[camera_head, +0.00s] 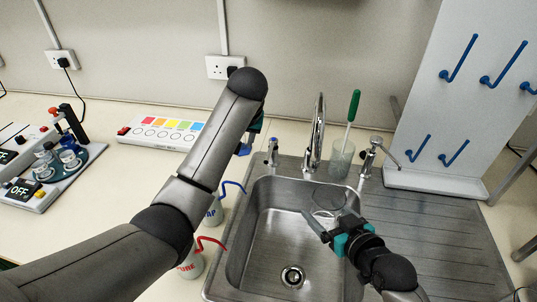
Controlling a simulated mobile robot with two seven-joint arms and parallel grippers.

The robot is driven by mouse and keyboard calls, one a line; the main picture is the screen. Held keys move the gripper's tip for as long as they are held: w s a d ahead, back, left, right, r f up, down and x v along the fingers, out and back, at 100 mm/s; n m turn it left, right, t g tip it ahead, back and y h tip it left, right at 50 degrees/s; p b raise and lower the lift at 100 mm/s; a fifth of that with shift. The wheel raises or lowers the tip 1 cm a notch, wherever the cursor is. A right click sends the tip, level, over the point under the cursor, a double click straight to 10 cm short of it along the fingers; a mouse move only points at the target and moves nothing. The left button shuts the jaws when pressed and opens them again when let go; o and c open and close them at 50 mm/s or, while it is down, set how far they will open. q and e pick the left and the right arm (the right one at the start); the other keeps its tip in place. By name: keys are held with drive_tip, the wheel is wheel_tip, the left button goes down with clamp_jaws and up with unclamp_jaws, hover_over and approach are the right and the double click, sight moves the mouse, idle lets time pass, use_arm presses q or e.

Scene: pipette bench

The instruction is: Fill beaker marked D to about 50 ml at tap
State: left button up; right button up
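A clear glass beaker (328,199) is over the sink (262,262), just in front of and below the tap spout (317,135). My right gripper (328,224) comes from the lower right, its fingers around the beaker; it looks shut on it. No letter, scale or water level is readable on the beaker. The left tap handle (272,152) and right tap handle (372,152) flank the spout. My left gripper (247,145) is mostly hidden behind its own arm, close to the left of the left tap handle. I cannot see whether it touches the handle or is open.
A glass with a green-handled brush (342,160) stands behind the sink, right of the spout. Two wash bottles (214,214) (191,263) stand left of the sink. A peg board (455,100) stands at right above the bare drainer (440,235). Lab devices (50,170) sit at far left.

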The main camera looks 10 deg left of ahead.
use_arm(q)
drive_tip(key=m+h, duration=0.1)
drive_tip(key=m, duration=0.1)
approach(268, 157)
wheel_tip(268, 157, up, 3)
drive_tip(key=x, duration=0.7)
drive_tip(key=s+x, duration=0.1)
drive_tip(key=x, duration=0.3)
drive_tip(key=shift+w+d+f, duration=0.1)
drive_tip(key=shift+d+f, duration=0.1)
drive_tip(key=shift+f, duration=0.3)
clamp_jaws()
idle(0.5)
